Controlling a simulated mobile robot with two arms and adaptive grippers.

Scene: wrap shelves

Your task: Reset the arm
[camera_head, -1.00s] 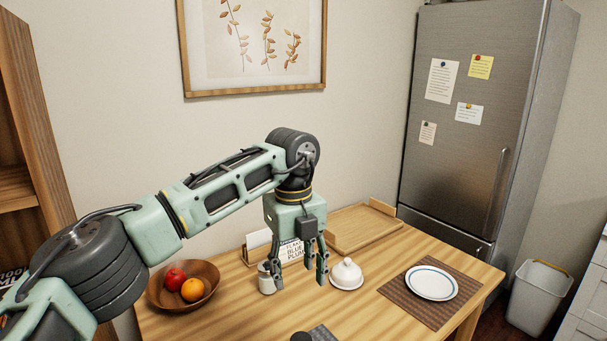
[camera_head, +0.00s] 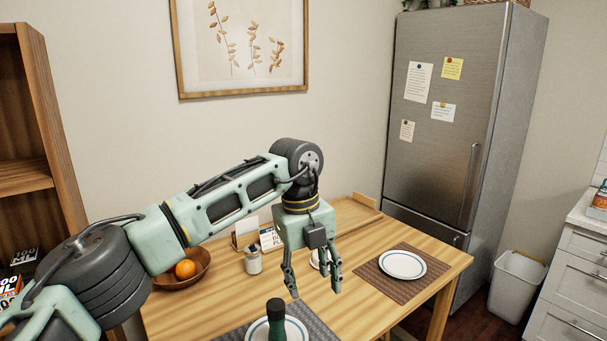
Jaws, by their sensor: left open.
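My left arm comes in from the left and reaches over the wooden table (camera_head: 190,312). My left gripper (camera_head: 315,294) hangs down over the table with its fingers apart and nothing between them. It is in front of a white dish (camera_head: 318,258), which it partly hides. My right gripper is not in view.
A wooden bowl (camera_head: 199,275) with an orange (camera_head: 186,270), a small jar (camera_head: 253,262) and a card stand stand behind the arm. A dark bottle (camera_head: 275,318) stands at the front by a plate. Another plate (camera_head: 402,265) lies on a brown mat at right. A fridge (camera_head: 445,120) stands behind.

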